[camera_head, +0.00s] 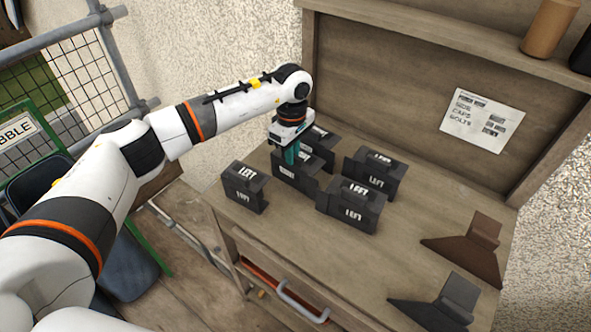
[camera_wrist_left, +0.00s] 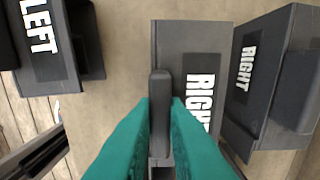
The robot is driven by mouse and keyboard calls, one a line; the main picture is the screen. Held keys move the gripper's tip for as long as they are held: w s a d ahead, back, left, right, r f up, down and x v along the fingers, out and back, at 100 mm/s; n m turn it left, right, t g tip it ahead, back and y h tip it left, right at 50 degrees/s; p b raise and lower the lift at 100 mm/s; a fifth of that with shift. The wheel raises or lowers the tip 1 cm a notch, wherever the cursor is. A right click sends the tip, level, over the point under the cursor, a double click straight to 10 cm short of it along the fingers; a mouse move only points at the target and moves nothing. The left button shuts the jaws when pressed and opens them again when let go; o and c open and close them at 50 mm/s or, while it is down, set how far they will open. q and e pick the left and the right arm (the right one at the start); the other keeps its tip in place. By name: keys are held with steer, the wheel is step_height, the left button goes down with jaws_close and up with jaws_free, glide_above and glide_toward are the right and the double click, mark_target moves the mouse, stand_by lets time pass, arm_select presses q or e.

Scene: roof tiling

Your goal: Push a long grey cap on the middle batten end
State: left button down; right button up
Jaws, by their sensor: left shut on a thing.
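Several dark grey caps with white lettering stand on the wooden bench. Those I can read in the head view say LEFT, such as the left one (camera_head: 245,187) and the front one (camera_head: 350,206). My left gripper (camera_head: 290,157), with teal fingers, points down at the rear left of this group. In the left wrist view the fingers (camera_wrist_left: 160,118) are shut on the upright rib of a dark grey cap (camera_wrist_left: 180,50) marked RIGHT. It appears to be still among the others on the bench. My right gripper and the batten ends are not in view.
Another RIGHT cap (camera_wrist_left: 262,75) stands close right of the fingers, and a LEFT cap (camera_wrist_left: 50,40) lies to the left. A brown piece (camera_head: 468,250) and a grey piece (camera_head: 445,300) lie at the bench's right. The back panel (camera_head: 400,75) rises behind.

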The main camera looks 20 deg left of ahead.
arm_select(q)
steer(key=shift+r, duration=0.1)
steer(key=shift+r+p, duration=1.25)
steer(key=shift+r, duration=1.15)
